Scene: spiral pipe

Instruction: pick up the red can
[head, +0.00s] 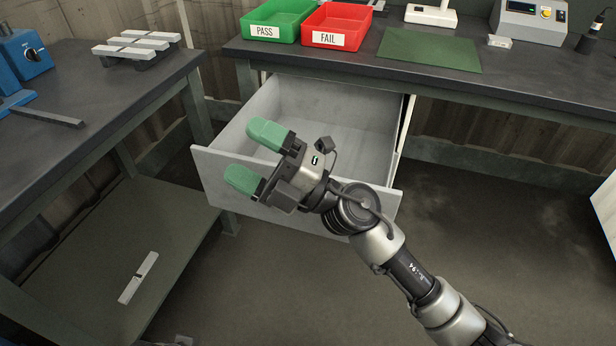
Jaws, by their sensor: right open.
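No red can shows in the head view. My right gripper (254,157) has two green fingers spread apart with nothing between them. It is in front of and above the open grey drawer (345,106), near the drawer's front left. The arm and gripper hide part of the drawer's front panel and floor. The part of the drawer floor that shows is bare. My left gripper is not in view.
A green PASS bin (277,31) and a red FAIL bin (335,38) stand on the back bench (520,75), by a green mat (428,49). The left bench (105,95) holds blue equipment (25,57) and metal bars. Floor at right is clear.

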